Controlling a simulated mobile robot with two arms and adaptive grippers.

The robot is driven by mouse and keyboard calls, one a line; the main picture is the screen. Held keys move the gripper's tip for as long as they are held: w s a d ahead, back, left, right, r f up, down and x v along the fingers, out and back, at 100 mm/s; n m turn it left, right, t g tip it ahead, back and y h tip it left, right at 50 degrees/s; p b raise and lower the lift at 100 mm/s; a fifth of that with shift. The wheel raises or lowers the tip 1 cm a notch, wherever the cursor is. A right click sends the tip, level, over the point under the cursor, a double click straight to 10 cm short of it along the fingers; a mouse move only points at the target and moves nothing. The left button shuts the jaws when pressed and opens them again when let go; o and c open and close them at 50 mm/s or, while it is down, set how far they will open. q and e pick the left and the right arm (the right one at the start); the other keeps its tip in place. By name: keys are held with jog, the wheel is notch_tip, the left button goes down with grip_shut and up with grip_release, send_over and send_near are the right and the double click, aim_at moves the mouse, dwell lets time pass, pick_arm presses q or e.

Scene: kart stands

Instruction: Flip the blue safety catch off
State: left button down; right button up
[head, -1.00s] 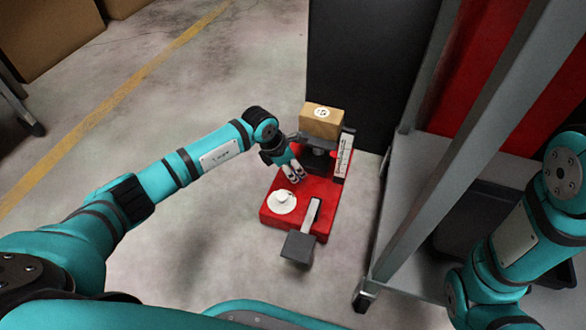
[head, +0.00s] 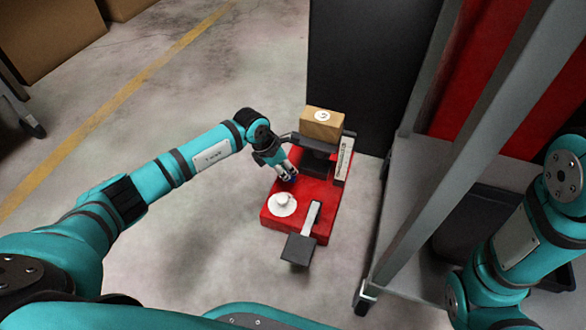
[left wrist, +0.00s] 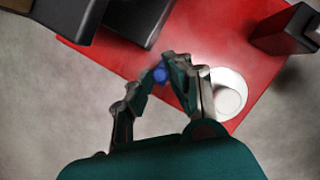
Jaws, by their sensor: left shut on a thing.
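The blue safety catch (left wrist: 160,75) shows as a small blue piece between the fingertips of my left gripper (left wrist: 158,78) in the left wrist view. My left gripper (head: 287,174) is shut on it at the left edge of the red stand (head: 316,197). In the head view the fingers hide most of the catch. I cannot tell which way the catch is turned. My right arm shows at the right of the head view, but its gripper is out of view.
A white round disc with a knob (head: 283,204) and a grey pedal (head: 298,249) sit on the stand's front part. A cardboard box (head: 321,124) rests on top at the back. A metal rack (head: 440,165) stands close on the right.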

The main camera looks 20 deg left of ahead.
pick_arm(q)
jog(key=shift+a, duration=1.2)
jog(key=c, duration=1.3)
grip_release()
jog(key=shift+o, duration=0.2)
jog(key=v, duration=1.2)
